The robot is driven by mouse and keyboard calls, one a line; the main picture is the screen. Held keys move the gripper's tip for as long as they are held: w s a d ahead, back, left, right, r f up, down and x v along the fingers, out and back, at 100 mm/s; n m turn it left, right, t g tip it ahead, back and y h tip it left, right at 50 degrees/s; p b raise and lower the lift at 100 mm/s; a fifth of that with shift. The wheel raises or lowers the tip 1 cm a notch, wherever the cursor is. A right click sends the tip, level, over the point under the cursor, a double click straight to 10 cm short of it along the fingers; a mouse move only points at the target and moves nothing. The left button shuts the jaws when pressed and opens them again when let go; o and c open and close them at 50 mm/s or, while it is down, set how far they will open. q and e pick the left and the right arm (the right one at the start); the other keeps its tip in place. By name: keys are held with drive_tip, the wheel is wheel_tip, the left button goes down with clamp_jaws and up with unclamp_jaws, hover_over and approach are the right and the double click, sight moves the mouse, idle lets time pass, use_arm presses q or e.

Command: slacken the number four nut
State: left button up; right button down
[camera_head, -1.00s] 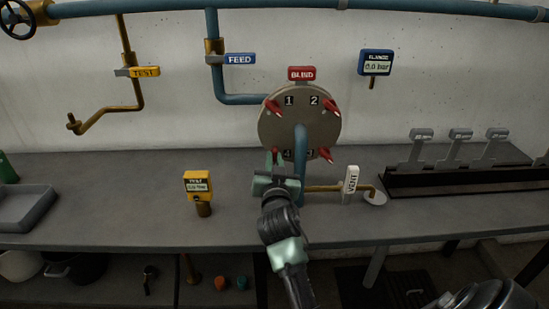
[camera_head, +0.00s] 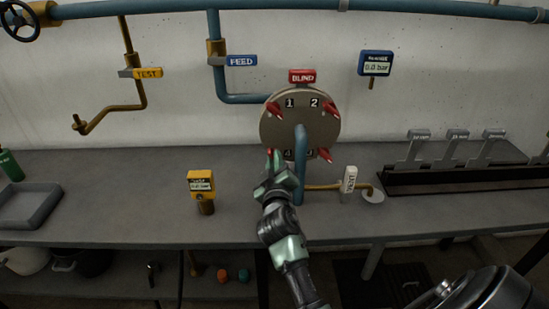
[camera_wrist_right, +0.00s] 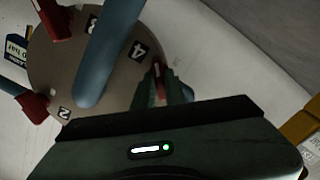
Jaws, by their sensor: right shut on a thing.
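The round flange disc (camera_head: 272,130) on the wall carries red-handled nuts beside the numbers 1 to 4. The number four nut (camera_wrist_right: 159,82) shows as a red piece beside the 4 label in the right wrist view. In the head view it is at the disc's lower left, mostly hidden behind my gripper. My right gripper (camera_head: 272,162) is shut on it; its fingers also show in the right wrist view (camera_wrist_right: 174,92). The other red nuts stick out at the upper left (camera_head: 274,108), upper right (camera_head: 332,108) and lower right (camera_head: 325,155). My left gripper is not in view.
A blue pipe (camera_head: 300,165) runs down the disc's front, close right of my gripper. A white VENT tag (camera_head: 349,179) and a yellow TEST gauge (camera_head: 201,185) stand nearby. The blue FLANGE gauge (camera_head: 376,63) reads 0.0 bar. A black rack (camera_head: 440,182) lies at right.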

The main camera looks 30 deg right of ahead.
drive_tip(key=shift+d+r+n, duration=0.1)
drive_tip(key=shift+r+n, duration=0.15)
drive_tip(key=shift+n, duration=0.75)
drive_tip(key=c, duration=1.5)
unclamp_jaws()
drive_tip(key=shift+o, duration=0.2)
drive_tip(key=shift+w+d+f, duration=0.1)
drive_tip(key=shift+w+f, duration=0.05)
drive_tip(key=shift+f, duration=0.05)
drive_tip(key=v, duration=0.8)
drive_tip(key=shift+b, duration=0.45)
drive_tip(key=shift+w, duration=0.1)
